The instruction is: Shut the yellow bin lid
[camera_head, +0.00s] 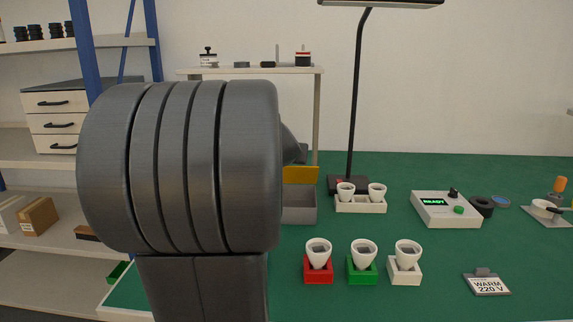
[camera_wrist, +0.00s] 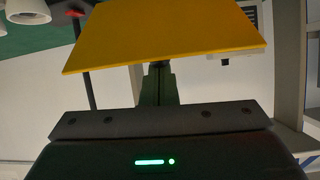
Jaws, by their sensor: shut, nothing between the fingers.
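The yellow bin lid (camera_head: 301,174) stands raised at the back of a grey bin (camera_head: 300,207) in the head view. My arm hides the left part of both. In the wrist view the yellow lid (camera_wrist: 165,35) fills the upper middle as a flat tilted panel. My gripper (camera_wrist: 158,68) is shut and empty, with its fingertips at the lid's lower edge in that picture. I cannot tell whether they touch it. The fingers are hidden behind my arm in the head view.
Right of the bin are a white holder (camera_head: 360,206) with two white sockets and a black lamp (camera_head: 348,184). Red, green and white socket blocks (camera_head: 362,272) stand in front. A control box (camera_head: 445,209) reads READY. A shelf (camera_head: 250,72) stands behind. Green tabletop is clear between them.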

